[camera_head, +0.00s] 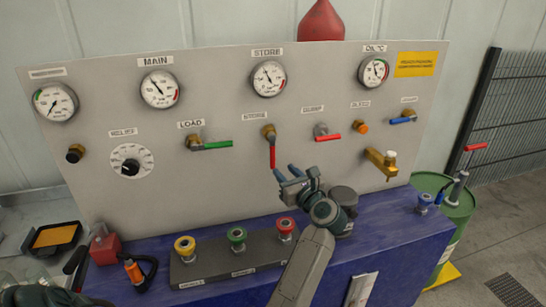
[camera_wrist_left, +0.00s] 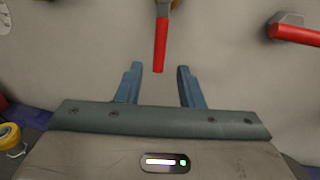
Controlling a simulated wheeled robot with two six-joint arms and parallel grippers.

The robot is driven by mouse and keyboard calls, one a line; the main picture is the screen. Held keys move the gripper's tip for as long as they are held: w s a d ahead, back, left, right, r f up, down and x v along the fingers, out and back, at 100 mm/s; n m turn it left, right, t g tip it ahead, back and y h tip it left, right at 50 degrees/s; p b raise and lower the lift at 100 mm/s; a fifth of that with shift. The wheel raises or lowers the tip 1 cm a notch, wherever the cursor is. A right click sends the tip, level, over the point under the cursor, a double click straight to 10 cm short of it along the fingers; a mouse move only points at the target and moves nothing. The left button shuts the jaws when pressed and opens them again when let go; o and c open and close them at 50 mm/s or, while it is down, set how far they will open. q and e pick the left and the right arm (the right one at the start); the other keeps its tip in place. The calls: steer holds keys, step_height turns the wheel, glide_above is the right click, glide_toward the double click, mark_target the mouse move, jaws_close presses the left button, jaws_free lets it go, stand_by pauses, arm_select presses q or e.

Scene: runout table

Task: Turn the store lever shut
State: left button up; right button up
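The store lever (camera_head: 272,156) has a red handle that hangs straight down from a brass valve body, under a small label on the grey panel (camera_head: 225,95). In the left wrist view the red handle (camera_wrist_left: 160,45) comes down from the top, and its lower end is at the gap between the fingertips. My left gripper (camera_head: 286,172) is just below and right of the handle's lower end in the head view. Its two blue fingers (camera_wrist_left: 157,72) are spread apart with nothing between them that I can see gripped. My right gripper is not in view.
A red-handled valve (camera_head: 327,137) is right of the store lever, and the green load lever (camera_head: 217,145) is left of it. A brass tap (camera_head: 381,162) sticks out at right. A block with several coloured knobs (camera_head: 235,260) stands on the blue bench (camera_head: 330,275).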

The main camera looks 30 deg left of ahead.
mark_target(274, 160)
arm_select(q)
steer(key=p+x, duration=0.3)
steer(key=x, duration=0.4)
steer(key=shift+w+a+r, duration=0.1)
steer(key=shift+w+a, duration=0.05)
steer(key=shift+a, duration=0.1)
steer(key=shift+w+a, duration=0.2)
steer(key=shift+a, duration=0.2)
jaws_close()
